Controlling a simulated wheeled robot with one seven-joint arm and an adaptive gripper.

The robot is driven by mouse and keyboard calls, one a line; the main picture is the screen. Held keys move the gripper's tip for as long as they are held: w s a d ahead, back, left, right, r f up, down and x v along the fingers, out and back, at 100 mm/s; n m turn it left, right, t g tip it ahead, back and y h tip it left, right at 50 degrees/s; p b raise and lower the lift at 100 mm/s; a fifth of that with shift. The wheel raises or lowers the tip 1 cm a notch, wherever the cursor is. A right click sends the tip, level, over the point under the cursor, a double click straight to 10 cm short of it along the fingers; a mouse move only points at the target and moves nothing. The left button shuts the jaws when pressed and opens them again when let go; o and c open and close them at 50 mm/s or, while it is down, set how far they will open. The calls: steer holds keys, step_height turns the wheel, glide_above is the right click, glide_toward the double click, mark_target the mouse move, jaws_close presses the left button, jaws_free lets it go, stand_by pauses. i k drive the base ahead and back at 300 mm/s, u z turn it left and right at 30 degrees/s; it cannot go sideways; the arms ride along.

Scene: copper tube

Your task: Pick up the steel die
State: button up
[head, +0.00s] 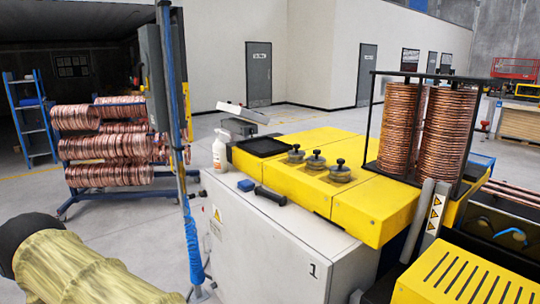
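No object in the head view can be surely told as the steel die. Three round metal pieces with black knobs, (295,154), (316,160) and (340,171), stand in a row on the yellow machine top (300,187). They are apart from each other, and I cannot tell whether any of them is the die. My gripper is not in view, so its state and what it may hold do not show.
A white spray bottle (220,152), a blue block (246,185) and a black handle-like piece (270,196) are on the white cabinet (262,240). A black tray (264,146) lies behind. Copper coils (401,125) stand right. A post with blue hose (192,240) rises left.

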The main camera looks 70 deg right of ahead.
mark_target(296, 156)
steer(key=z, duration=0.05)
steer(key=i, duration=2.1)
steer(key=z, duration=2.35)
